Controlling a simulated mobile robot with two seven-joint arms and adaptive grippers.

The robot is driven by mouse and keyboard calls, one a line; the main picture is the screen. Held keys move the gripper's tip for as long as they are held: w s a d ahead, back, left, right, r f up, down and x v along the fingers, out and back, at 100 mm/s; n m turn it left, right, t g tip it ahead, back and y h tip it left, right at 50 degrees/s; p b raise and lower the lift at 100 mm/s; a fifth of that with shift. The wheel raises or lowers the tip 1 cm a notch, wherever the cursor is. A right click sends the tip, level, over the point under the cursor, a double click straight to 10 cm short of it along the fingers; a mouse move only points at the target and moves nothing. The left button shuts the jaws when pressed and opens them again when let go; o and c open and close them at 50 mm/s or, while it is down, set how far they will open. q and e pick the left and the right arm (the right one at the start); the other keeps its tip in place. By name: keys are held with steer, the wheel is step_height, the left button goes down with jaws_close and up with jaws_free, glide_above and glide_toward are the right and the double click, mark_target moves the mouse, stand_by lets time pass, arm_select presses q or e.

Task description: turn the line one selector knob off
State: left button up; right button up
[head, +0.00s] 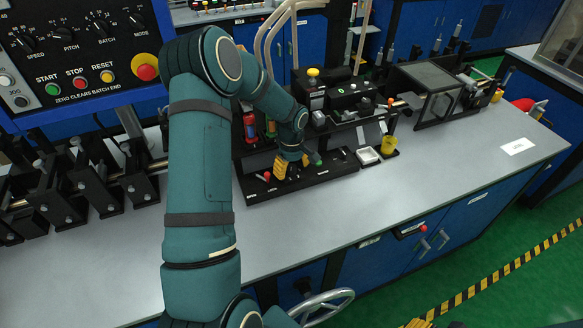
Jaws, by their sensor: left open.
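My left gripper (290,168) is open, its yellow fingers low over a black panel (325,170) on the grey bench. The fingers and wrist cover part of this panel. A small red knob (267,176) stands on the panel just left of the fingers. A dark green-tipped part (315,159) shows right of the fingers. No label reads clearly as line one, so I cannot tell which part is its selector knob; it may be hidden by the gripper. A yellow fragment (418,323) at the bottom edge may be my right gripper or floor tape.
A control panel (75,45) with several dials and buttons stands at upper left. Black box units (345,100) stand behind the black panel. The bench front (420,200) is clear.

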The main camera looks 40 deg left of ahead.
arm_select(q)
jaws_close()
steer(key=shift+m, duration=0.4)
steer(key=m, duration=0.5)
steer(key=shift+m, duration=0.3)
steer(key=m, duration=0.5)
steer(key=shift+m, duration=0.3)
jaws_free()
